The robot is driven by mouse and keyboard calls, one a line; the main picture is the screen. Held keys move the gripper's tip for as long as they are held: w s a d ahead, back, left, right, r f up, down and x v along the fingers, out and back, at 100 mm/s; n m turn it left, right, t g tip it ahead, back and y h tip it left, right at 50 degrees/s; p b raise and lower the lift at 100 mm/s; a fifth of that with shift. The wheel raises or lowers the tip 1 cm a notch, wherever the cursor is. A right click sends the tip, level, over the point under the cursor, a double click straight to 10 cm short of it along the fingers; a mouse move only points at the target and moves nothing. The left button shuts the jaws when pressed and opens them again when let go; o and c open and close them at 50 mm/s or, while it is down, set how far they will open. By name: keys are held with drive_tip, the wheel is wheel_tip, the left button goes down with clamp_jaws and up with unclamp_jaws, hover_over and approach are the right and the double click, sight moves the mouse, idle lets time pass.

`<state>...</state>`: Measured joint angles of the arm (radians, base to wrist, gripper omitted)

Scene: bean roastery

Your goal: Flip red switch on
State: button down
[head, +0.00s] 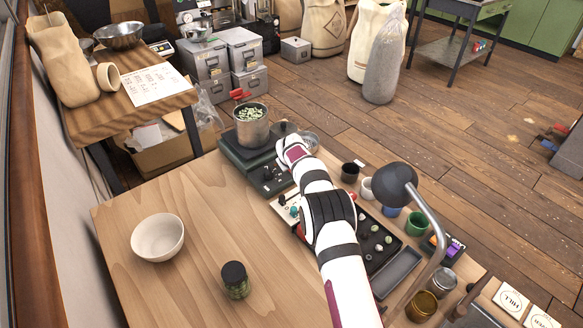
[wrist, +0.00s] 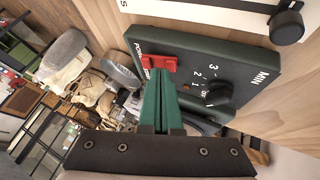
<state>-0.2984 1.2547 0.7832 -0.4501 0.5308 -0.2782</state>
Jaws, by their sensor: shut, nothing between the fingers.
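The red switch (wrist: 158,62) sits near one end of a dark control panel (wrist: 190,62) in the wrist view, beside the printed word "POWER". My gripper (wrist: 160,74) is shut and empty. Its green fingertips are right at the red switch and overlap its lower edge in the picture; I cannot tell whether they touch. In the head view the panel belongs to a dark green hot plate (head: 232,157), and my arm's end is just right of it. The fingers and the red switch are hidden there.
A black knob (wrist: 219,93) with a numbered dial is on the same panel. A metal pot (head: 252,132) of green beans stands on the hot plate. A lamp (head: 396,183) and cups stand right of my arm. A white bowl (head: 157,238) and a jar (head: 235,281) are left.

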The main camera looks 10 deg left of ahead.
drive_tip(key=shift+w+d+r, duration=0.1)
drive_tip(key=shift+r, duration=0.75)
drive_tip(key=r, duration=0.5)
drive_tip(key=shift+w+d, duration=0.3)
